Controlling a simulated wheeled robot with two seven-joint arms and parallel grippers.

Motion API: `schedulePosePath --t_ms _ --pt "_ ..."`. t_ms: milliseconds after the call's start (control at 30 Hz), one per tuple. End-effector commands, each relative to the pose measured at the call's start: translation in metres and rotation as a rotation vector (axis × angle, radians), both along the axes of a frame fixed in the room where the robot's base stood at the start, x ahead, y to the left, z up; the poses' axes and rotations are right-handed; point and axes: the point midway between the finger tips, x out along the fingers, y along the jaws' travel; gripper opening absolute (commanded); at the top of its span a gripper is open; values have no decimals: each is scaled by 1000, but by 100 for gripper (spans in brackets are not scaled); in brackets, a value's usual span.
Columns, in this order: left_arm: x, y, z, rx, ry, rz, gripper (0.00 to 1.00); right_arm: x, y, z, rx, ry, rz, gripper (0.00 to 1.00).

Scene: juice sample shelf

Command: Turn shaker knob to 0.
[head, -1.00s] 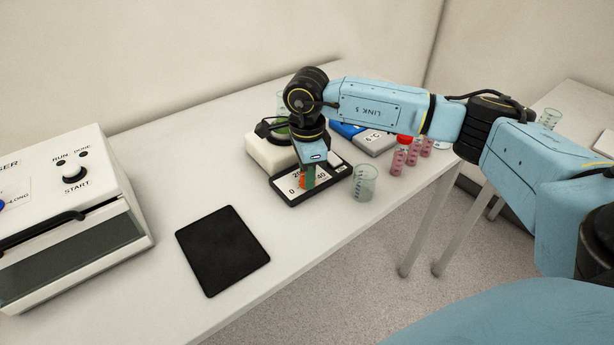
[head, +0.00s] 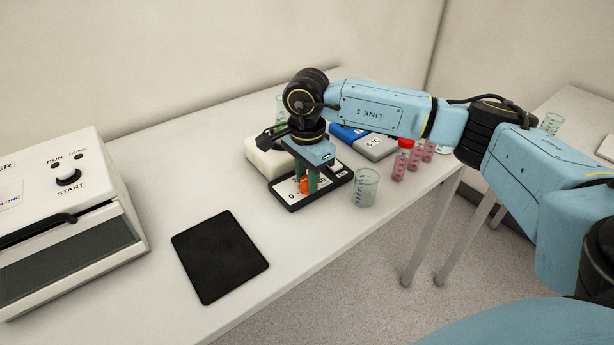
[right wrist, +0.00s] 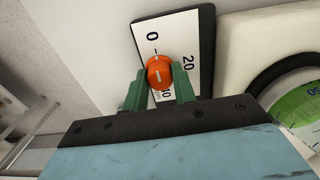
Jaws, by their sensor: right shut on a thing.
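The shaker's dial panel (head: 334,179) is white with a black border and printed numbers. Its orange knob (head: 304,186) is partly hidden by my fingers in the head view. My right gripper (head: 306,181) points down at the panel, its green fingers shut on the orange knob. In the right wrist view the knob (right wrist: 160,72) sits between the two fingertips (right wrist: 158,80). A short white mark shows on the knob; which end points to a number is unclear. The 0 is above the knob, the 20 to its right, and a partly hidden number below. My left gripper is out of view.
A clear beaker (head: 364,187) stands close to the panel's right. Red-capped vials (head: 401,163) and a blue-grey device (head: 374,143) are behind it. A black mat (head: 220,256) lies front left, and a white machine (head: 65,225) stands at far left.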

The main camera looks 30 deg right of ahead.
Motion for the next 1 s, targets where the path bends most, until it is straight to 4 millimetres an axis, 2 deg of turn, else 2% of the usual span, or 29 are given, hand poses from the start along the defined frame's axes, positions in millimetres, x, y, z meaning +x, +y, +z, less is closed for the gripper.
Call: schedulePosePath --t_ms 167,200,367,633,733,867,1000 --pt "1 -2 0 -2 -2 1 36 0 0 0 0 0 2 4" --pt "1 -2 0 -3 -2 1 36 0 0 0 0 0 2 29" --pt "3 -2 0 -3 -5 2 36 0 0 0 0 0 1 48" --pt "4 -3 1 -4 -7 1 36 0 0 1 0 0 0 48" --pt "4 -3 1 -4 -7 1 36 0 0 7 0 -1 0 48" --pt "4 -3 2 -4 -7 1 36 1 0 28 0 -3 0 48" --pt "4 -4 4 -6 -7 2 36 1 0 60 1 -6 -1 48"
